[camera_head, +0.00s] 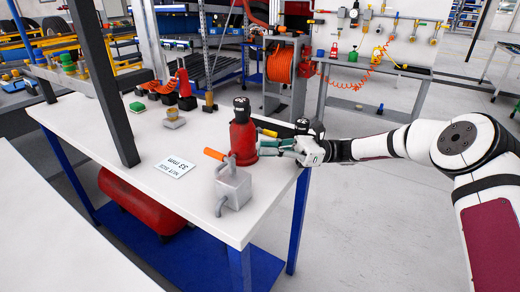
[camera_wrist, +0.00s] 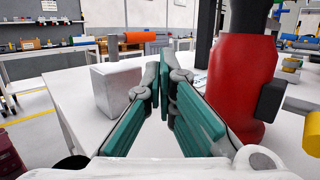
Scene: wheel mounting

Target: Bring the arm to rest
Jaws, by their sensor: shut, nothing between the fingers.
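My gripper (camera_head: 262,148) is at the right edge of the white workbench, with my arm stretched in from the right. Its two teal fingers also show in the wrist view (camera_wrist: 160,68), with their tips close together and nothing between them. The red bottle jack (camera_head: 243,142) with a black top stands upright by the fingertips. In the wrist view the jack (camera_wrist: 250,85) is just right of the fingers. A grey metal block (camera_head: 234,187) with a handle stands nearer the front and shows left of the fingers in the wrist view (camera_wrist: 117,92). I cannot tell whether the fingers touch the jack.
The white workbench (camera_head: 110,140) carries a "NUT SIZE 33 mm" card (camera_head: 175,165), an orange-handled tool (camera_head: 214,154) and several small items at the back. A dark post (camera_head: 105,85) rises from it. A red tank (camera_head: 140,198) lies below. The floor at right (camera_head: 390,230) is clear.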

